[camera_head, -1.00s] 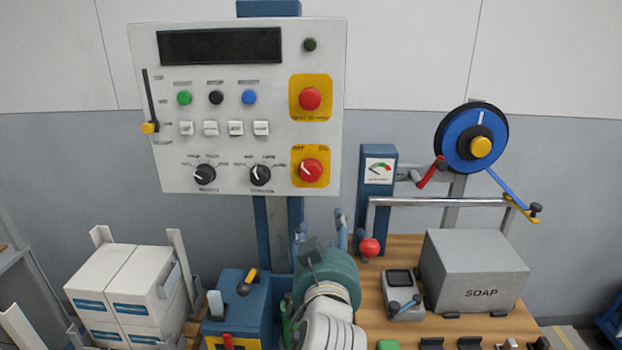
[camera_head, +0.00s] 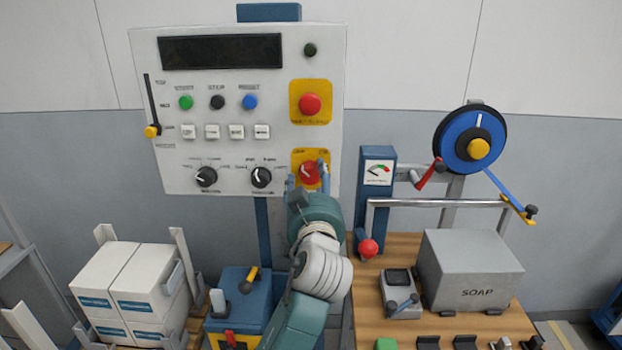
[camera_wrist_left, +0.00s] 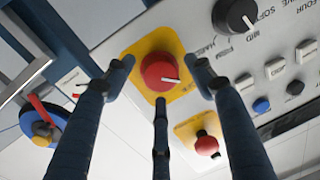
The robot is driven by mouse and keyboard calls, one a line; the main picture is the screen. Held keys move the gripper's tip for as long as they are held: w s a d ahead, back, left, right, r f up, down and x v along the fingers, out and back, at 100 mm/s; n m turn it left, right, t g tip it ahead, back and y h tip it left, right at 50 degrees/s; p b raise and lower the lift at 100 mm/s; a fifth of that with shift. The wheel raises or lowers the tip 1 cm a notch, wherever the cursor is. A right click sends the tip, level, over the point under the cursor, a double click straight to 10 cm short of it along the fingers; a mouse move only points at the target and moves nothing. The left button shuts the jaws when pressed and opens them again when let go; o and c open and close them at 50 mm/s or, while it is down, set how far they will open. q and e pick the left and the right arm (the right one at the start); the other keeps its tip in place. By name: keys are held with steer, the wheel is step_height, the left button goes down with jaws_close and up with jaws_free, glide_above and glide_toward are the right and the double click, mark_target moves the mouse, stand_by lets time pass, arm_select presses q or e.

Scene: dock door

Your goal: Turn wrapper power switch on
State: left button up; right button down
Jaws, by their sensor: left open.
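The power switch is a red rotary knob (camera_head: 309,174) with a white pointer line on a yellow plate, at the lower right of the white control panel (camera_head: 230,140). My left gripper (camera_head: 308,172) is raised in front of it, and its fingers partly cover the yellow plate. In the left wrist view the red knob (camera_wrist_left: 163,72) sits between the open, dark blue fingers (camera_wrist_left: 162,85), with no finger clearly touching it. Its pointer line points to the right in that view. My right gripper is not in view.
A red push button (camera_head: 309,104) on another yellow plate is above the knob. A black dial (camera_head: 261,177) is close to its left. A gauge post (camera_head: 377,172) and a blue reel (camera_head: 470,145) stand to the right. A grey SOAP box (camera_head: 470,270) is on the wooden table.

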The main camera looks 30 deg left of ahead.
arm_select(q)
steer(key=shift+f, duration=0.1)
steer(key=c, duration=1.1)
steer(key=shift+m, duration=0.5)
steer(key=shift+c, duration=0.2)
steer(key=m+p, duration=0.2)
steer(key=m, duration=0.2)
steer(key=m+p, duration=0.2)
steer(key=m, duration=0.2)
steer(key=shift+a+m+t+p, duration=0.1)
steer(key=shift+m+t+p, duration=0.3)
steer(key=m+p, duration=0.1)
steer(key=m, duration=0.1)
steer(key=m+p, duration=0.1)
steer(key=m, duration=0.1)
steer(key=shift+m+t+h+p, duration=0.3)
steer(key=shift+m+p, duration=0.05)
steer(key=shift+m, duration=0.05)
steer(key=shift+s+a+f+m+p, duration=0.1)
steer(key=shift+m+p, duration=1.15)
steer(key=shift+m, duration=1.15)
steer(key=o, duration=1.1)
